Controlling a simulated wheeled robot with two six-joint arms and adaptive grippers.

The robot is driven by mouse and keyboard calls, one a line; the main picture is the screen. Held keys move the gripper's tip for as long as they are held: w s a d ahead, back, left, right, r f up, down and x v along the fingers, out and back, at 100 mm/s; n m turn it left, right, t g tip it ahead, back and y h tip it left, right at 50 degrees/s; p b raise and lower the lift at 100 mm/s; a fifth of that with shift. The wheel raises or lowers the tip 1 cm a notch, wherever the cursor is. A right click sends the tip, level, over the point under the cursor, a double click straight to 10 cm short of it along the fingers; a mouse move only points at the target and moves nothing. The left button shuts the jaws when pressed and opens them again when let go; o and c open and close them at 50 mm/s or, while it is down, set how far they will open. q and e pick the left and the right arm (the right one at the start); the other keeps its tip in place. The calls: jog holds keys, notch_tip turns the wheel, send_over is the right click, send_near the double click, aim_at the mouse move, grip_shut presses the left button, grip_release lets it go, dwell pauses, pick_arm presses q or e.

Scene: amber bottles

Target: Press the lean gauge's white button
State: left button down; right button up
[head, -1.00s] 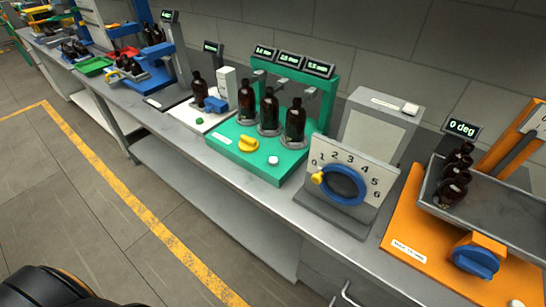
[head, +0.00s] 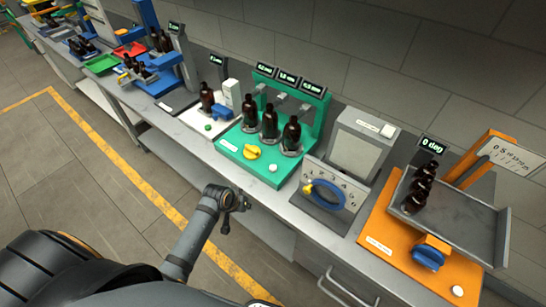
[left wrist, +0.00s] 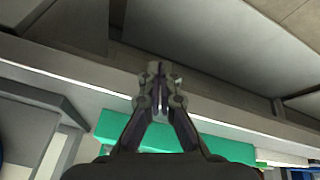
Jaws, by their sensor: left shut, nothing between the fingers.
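The lean gauge is the orange station (head: 376,222) at the right of the bench in the head view. Its display (head: 432,145) reads 0 deg. Its white button (head: 457,291) is at the near right corner of the orange base, right of a blue knob (head: 429,256). My left gripper (head: 243,203) is in front of the bench, well left of the lean gauge and apart from the button. In the left wrist view the gripper (left wrist: 161,72) is shut and empty.
A grey station with a blue dial (head: 325,196) stands between my left gripper and the lean gauge. A green station (head: 240,166) with bottles, a yellow knob and another white button (head: 272,168) stands left of it. A drawer handle (head: 345,290) juts below the bench. The floor in front is open.

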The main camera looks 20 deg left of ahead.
pick_arm(q)
notch_tip(320, 180, up, 12)
jog(key=w+d+p, duration=0.2)
jog(key=p, duration=0.1)
pick_arm(e)
notch_tip(320, 180, up, 5)
pick_arm(q)
notch_tip(320, 180, up, 7)
jog(key=t+h+b, duration=0.1)
jog(key=t+h, duration=0.2)
jog(key=h, duration=0.1)
send_over(271, 168)
jog(key=shift+n, duration=0.4)
notch_tip(271, 168, down, 6)
jog(key=b, duration=0.6)
jog(key=shift+s+r, duration=0.1)
jog(key=shift+f+b, duration=0.6)
jog(key=shift+f, duration=0.6)
pick_arm(e)
notch_tip(271, 168, down, 9)
jog(key=shift+a+r, duration=0.15)
jog(key=shift+a, duration=0.1)
jog(key=shift+d, duration=0.25)
